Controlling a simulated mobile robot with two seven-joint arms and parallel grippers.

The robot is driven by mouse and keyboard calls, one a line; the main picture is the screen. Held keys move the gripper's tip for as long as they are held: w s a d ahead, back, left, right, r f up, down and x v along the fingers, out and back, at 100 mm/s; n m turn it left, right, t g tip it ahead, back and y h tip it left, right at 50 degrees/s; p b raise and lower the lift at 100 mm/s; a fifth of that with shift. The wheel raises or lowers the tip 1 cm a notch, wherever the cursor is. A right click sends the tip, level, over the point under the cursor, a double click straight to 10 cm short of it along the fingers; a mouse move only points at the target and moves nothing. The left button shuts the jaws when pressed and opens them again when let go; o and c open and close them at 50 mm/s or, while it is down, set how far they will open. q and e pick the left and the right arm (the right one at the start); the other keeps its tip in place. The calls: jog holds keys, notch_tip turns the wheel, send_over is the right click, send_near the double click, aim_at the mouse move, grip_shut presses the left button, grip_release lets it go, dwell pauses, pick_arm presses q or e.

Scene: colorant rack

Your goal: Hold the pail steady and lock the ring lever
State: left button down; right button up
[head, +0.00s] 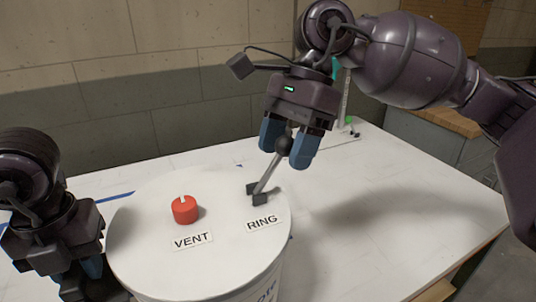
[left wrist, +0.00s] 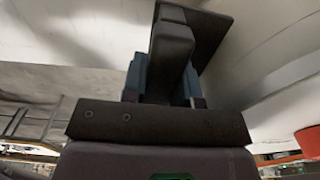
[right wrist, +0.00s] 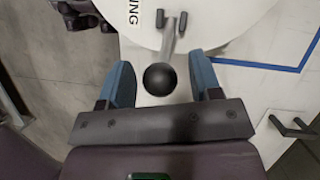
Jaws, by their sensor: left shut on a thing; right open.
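The white pail (head: 130,235) stands on the table with a red VENT knob (head: 185,210) on its lid. The ring lever (head: 266,176) slants up from a dark bracket beside the RING label and ends in a black ball, which also shows in the right wrist view (right wrist: 159,79). My right gripper (head: 286,152) is open, its blue fingers on either side of the ball, with gaps visible in the right wrist view. My left gripper (head: 88,272) is at the pail's left side, shut on a dark grey handle (left wrist: 172,45). Its fingertips are partly hidden in the head view.
The white tabletop (head: 400,190) is mostly clear to the right of the pail. Blue tape lines (right wrist: 265,66) mark it. A small stand with a green spot (head: 350,120) is at the back. A grey cabinet (head: 440,140) with a wooden top stands behind the table.

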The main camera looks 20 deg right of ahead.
jog(key=v, duration=1)
pick_arm(q)
jog(key=c, duration=0.8)
grip_release()
notch_tip(320, 180, up, 12)
